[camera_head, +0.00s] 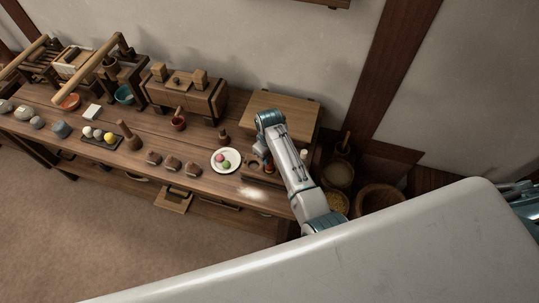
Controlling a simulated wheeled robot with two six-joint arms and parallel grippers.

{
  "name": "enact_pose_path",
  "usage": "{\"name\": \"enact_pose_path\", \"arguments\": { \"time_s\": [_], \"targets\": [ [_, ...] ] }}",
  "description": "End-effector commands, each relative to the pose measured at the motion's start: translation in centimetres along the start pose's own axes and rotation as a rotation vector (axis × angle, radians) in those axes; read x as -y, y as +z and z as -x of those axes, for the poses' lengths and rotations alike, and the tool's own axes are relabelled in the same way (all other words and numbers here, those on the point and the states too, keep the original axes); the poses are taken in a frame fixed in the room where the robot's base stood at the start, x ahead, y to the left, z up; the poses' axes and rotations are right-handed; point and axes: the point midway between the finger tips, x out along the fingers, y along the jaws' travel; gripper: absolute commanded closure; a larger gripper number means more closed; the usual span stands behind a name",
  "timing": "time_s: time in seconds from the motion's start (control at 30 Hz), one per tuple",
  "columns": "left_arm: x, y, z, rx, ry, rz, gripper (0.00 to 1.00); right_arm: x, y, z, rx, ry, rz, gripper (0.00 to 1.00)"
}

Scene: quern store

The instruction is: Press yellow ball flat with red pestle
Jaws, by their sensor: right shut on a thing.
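A small yellow ball (110,138) sits at the right end of a dark tray (90,142) on the bench, in a row with several pale balls. My right gripper (267,161) points down at the bench's right end, far to the right of the yellow ball. It is shut on a small red-orange thing (269,168), seemingly the red pestle, mostly hidden by the fingers and arm. I cannot tell whether its lower end touches anything. My left gripper is not in view.
A white plate (238,153) with pink and green balls lies left of my right gripper. A wooden box (284,108) stands behind. Tubs (378,200) stand on the floor at right.

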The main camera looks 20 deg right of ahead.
Motion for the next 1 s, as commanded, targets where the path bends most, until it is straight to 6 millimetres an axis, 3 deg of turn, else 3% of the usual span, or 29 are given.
{"name": "enact_pose_path", "arguments": {
  "time_s": [1.0],
  "targets": [
    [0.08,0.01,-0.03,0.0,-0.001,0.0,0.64,0.03,0.09,-0.84,0.003,-0.001,0.0,0.99]
  ]
}}
